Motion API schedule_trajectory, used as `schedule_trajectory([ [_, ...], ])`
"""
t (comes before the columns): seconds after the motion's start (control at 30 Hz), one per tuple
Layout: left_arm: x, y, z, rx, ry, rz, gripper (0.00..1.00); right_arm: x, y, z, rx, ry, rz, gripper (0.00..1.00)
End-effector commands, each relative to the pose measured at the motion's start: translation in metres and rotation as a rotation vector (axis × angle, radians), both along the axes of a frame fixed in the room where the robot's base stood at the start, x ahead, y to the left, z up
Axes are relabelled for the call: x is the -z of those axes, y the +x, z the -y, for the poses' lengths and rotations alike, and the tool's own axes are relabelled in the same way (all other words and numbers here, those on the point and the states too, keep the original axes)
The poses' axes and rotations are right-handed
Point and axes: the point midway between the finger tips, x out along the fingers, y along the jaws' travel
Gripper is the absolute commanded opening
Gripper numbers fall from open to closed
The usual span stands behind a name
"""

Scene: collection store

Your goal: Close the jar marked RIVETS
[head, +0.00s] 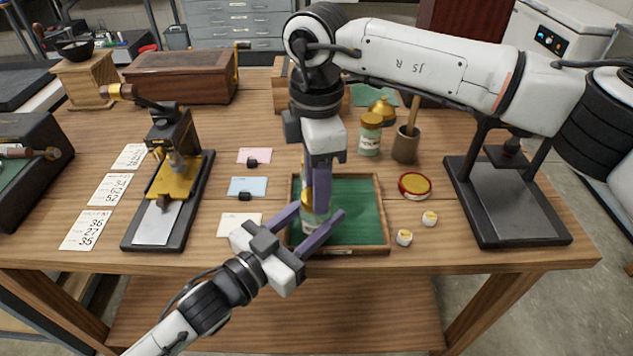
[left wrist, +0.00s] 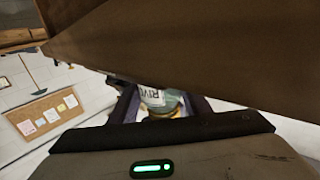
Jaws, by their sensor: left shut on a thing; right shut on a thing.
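The jar marked RIVETS (head: 310,222) stands at the left side of the green-lined tray (head: 360,205). Part of its label, reading "RIV", shows in the left wrist view (left wrist: 152,96), with a gold patch below. My left gripper (head: 316,222) reaches in from the front left and is shut around the jar's body. My right gripper (head: 317,205) points down from above, directly over the jar, and is shut on a gold thing, apparently a lid. The fingers hide most of it, and I cannot tell how it sits on the rim.
A red and gold disc (head: 415,185) and two small white pots (head: 404,237) lie right of the tray. Black stands flank the work area at left (head: 190,215) and right (head: 510,205).

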Motion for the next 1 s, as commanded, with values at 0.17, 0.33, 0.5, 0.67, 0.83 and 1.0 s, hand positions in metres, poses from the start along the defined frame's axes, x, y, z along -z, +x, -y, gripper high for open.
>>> schedule_trajectory([
  [0.17,0.0008,0.0000,-0.0001,-0.001,0.001,-0.001,0.00,-0.0004,-0.0004,0.0001,0.318,0.001,0.001,0.16],
  [0.33,0.0008,0.0001,-0.0002,-0.001,0.001,-0.001,0.00,-0.0005,-0.0006,0.0000,0.456,0.001,0.001,0.16],
  [0.5,0.0009,0.0001,-0.0002,-0.001,0.001,-0.001,0.00,-0.0006,-0.0005,0.0001,0.467,0.001,0.001,0.16],
  [0.67,0.0009,0.0001,-0.0002,-0.001,0.001,-0.001,0.00,-0.0006,-0.0005,0.0001,0.466,0.001,0.001,0.43],
  [0.83,0.0009,-0.0001,-0.0002,-0.001,0.001,-0.001,0.00,-0.0004,-0.0006,0.0001,0.465,0.001,0.001,0.55],
  [1.0,0.0009,-0.0001,-0.0002,0.000,0.001,-0.001,0.00,-0.0004,-0.0006,0.0001,0.464,0.001,0.001,0.55],
])
